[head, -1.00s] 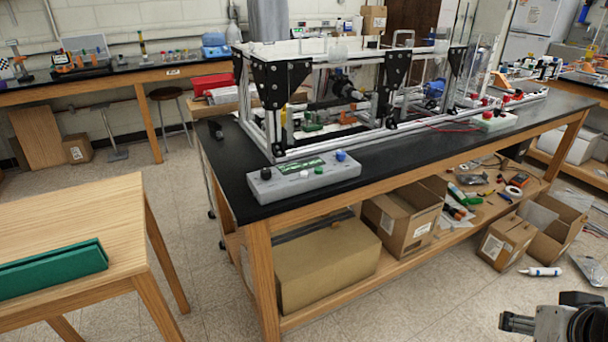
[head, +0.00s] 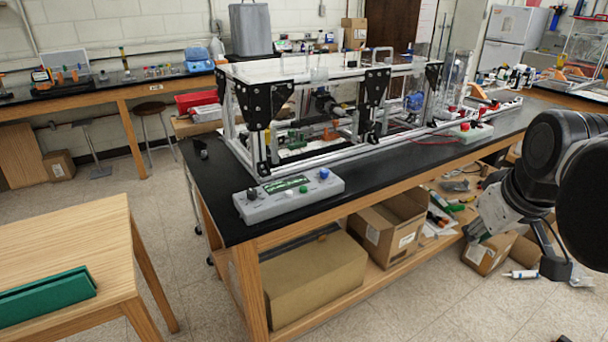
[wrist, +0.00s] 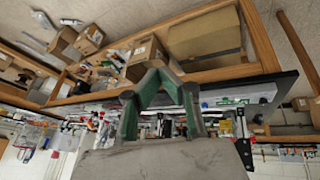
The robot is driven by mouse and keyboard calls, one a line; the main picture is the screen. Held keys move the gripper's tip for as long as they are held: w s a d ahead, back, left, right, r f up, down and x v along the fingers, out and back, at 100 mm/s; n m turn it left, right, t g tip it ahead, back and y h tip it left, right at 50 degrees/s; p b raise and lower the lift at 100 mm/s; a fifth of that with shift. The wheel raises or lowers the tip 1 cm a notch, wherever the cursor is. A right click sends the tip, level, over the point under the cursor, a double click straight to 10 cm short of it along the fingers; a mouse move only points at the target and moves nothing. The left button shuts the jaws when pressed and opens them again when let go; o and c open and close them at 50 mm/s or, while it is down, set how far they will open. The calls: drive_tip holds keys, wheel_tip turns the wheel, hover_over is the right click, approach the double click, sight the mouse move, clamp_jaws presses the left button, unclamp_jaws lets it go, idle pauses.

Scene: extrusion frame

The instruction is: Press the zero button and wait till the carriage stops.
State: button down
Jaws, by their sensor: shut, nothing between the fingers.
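A grey control box (head: 270,206) lies at the near left end of the black bench top, in front of the extrusion frame (head: 262,172). It has a green display (head: 287,184), a black knob (head: 252,193), a blue button (head: 324,173) and small green and white buttons (head: 302,189). Their labels are too small to read. I cannot make out for sure which part in the frame is the carriage. My gripper (wrist: 158,78) is shut and empty in the wrist view, in the air. In the head view my arm is at the right, well apart from the box.
The black bench (head: 225,225) has a wooden lower shelf with cardboard boxes (head: 310,277) and loose tools. A second control box (head: 468,134) with red knobs stands farther right on the bench. A wooden table (head: 110,235) with a green object (head: 45,294) is at the left. Floor between them is clear.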

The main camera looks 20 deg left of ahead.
drive_tip(key=w+a+r+n+g+p, duration=0.25)
drive_tip(key=w+a+r+n, duration=0.3)
drive_tip(key=w+a, duration=0.35)
drive_tip(key=n+g+p, duration=0.3)
drive_tip(key=n+p, duration=0.7)
drive_tip(key=n, duration=0.6)
hover_over(290, 192)
wheel_tip(290, 192, down, 6)
drive_tip(key=shift+w+h, duration=0.1)
drive_tip(key=shift+h, duration=0.2)
drive_tip(key=shift+f, duration=0.15)
wheel_tip(290, 192, down, 14)
drive_tip(key=shift+r+p, duration=0.1)
drive_tip(key=shift+p, duration=1.1)
